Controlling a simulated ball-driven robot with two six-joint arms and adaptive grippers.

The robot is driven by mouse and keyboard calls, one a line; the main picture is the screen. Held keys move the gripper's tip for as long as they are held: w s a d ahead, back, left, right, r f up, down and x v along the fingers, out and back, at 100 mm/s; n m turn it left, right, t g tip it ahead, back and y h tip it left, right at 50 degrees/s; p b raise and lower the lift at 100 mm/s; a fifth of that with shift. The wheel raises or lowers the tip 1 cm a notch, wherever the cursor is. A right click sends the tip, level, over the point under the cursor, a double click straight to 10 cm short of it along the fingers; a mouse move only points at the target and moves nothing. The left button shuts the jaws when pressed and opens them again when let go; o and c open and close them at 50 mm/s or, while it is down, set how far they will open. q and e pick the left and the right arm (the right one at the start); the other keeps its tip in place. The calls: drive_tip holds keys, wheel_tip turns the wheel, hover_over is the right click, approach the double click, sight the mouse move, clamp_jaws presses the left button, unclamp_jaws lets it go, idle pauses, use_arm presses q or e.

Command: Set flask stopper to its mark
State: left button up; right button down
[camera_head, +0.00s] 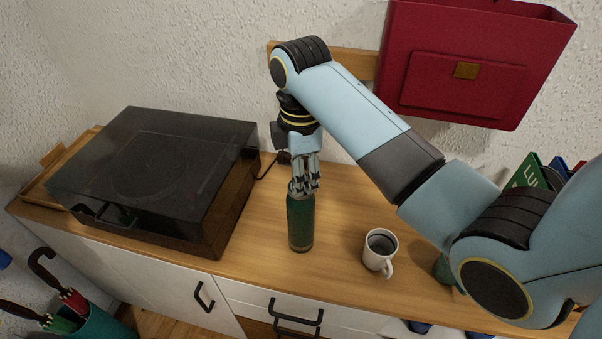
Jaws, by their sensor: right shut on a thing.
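A green flask (300,224) stands upright on the wooden cabinet top, right of the record player. My right gripper (304,188) points down at the flask's top, its fingers closed around the stopper there. The fingers hide most of the stopper, and its mark cannot be made out. My left gripper is not in view.
A record player with a dark lid (160,150) stands on the left of the cabinet top (340,215). A white mug (380,251) with dark contents stands right of the flask. A red bag (470,65) hangs on the wall. Umbrellas (70,300) stand at lower left.

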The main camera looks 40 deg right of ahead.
drive_tip(key=shift+n, duration=1.6)
drive_tip(key=c, duration=1)
unclamp_jaws()
drive_tip(key=shift+o, duration=0.2)
drive_tip(key=shift+r, duration=0.1)
wheel_tip(320, 180, up, 7)
drive_tip(key=shift+r, duration=0.1)
